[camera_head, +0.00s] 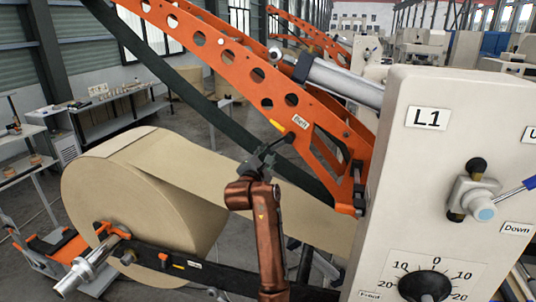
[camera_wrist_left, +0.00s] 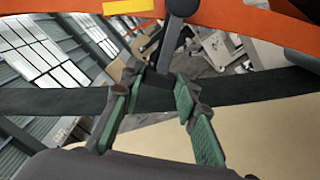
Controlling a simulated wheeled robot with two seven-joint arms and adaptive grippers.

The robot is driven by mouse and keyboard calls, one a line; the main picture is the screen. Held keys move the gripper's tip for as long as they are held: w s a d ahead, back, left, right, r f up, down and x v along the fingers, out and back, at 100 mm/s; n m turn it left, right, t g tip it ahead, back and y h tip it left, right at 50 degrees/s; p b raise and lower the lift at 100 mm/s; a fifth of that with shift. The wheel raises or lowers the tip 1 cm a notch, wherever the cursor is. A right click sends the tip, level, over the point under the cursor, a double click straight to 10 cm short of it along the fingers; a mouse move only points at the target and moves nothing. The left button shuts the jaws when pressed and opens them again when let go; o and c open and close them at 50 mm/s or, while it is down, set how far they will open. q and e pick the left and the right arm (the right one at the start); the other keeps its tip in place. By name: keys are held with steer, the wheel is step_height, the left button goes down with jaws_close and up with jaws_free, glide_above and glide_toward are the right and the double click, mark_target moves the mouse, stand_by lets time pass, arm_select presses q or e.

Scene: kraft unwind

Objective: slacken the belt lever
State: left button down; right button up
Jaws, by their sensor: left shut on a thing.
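My left gripper (camera_head: 262,160) is shut on the lever; the exact contact is partly hidden. The dark belt (camera_head: 190,92) runs diagonally down beneath the orange arm, and it crosses behind my fingers in the left wrist view (camera_wrist_left: 50,101). My right gripper is not in view.
A large kraft paper roll (camera_head: 135,195) lies left of my left arm, with its web running right behind it. A pale control panel (camera_head: 440,160) marked L1 stands close on the right, with a blue-handled lever and a black dial (camera_head: 425,287).

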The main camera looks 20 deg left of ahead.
arm_select(q)
steer(key=c, duration=1.8)
jaws_free()
steer(key=shift+f, duration=0.1)
steer(key=shift+c, duration=0.2)
steer(key=o, duration=0.3)
steer(key=shift+o, duration=0.2)
steer(key=shift+s, duration=0.1)
steer(key=s+d, duration=0.1)
steer(key=s, duration=1)
steer(key=shift+s+d, duration=0.3)
steer(key=shift+s, duration=0.05)
